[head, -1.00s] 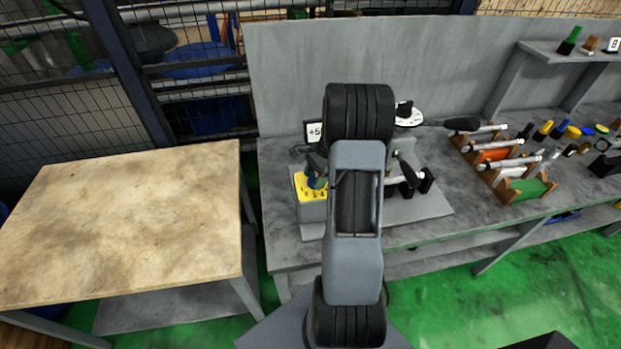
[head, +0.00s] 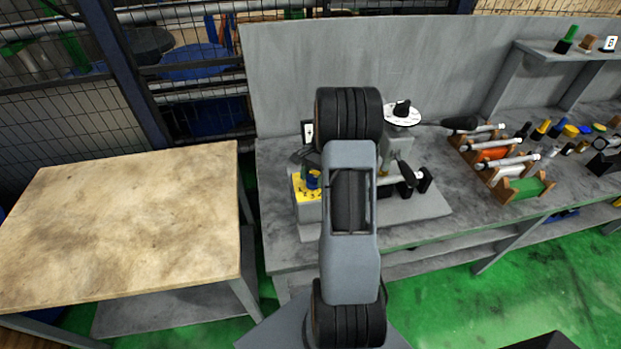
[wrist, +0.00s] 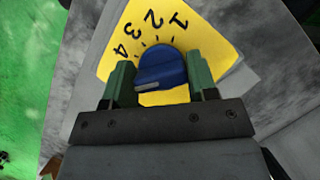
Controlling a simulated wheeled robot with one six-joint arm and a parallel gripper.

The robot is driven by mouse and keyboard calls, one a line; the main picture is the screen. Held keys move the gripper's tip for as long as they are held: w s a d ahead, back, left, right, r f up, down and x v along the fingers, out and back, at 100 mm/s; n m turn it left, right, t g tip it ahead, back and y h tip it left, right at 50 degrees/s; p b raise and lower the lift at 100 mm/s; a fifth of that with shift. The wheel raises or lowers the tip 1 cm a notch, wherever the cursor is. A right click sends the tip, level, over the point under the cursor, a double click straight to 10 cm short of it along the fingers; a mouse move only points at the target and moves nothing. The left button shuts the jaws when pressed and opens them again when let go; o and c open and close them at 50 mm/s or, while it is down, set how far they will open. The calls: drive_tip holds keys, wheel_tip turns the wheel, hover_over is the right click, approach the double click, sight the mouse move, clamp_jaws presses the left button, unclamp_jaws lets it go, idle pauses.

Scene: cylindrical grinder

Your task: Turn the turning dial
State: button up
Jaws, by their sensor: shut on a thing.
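The turning dial is a blue knob (wrist: 162,70) on a yellow plate (wrist: 220,38) marked 1, 2, 3, 4 in the wrist view. My gripper (wrist: 162,80) has its two green fingers on either side of the knob and is shut on it. In the head view, the blue knob (head: 313,180) and the yellow plate (head: 305,190) show just left of my arm, on a grey box on the bench. The gripper is mostly hidden behind my arm there. Which number the knob points to is hard to tell.
A small display (head: 308,131) stands behind the plate, partly hidden by my arm. Right of my arm are a white disc with a black knob (head: 402,112) and a black-handled lever (head: 405,175). Tool racks (head: 520,185) lie farther right. A bare wooden table (head: 130,220) is at left.

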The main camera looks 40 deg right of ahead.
drive_tip(key=shift+w+r, duration=0.15)
drive_tip(key=shift+w, duration=0.05)
drive_tip(key=o, duration=0.8)
drive_tip(key=shift+w, duration=0.1)
drive_tip(key=shift+o, duration=0.5)
drive_tip(key=b+v, duration=0.1)
drive_tip(key=v, duration=1.2)
drive_tip(key=shift+r+b, duration=0.3)
drive_tip(key=shift+b, duration=0.05)
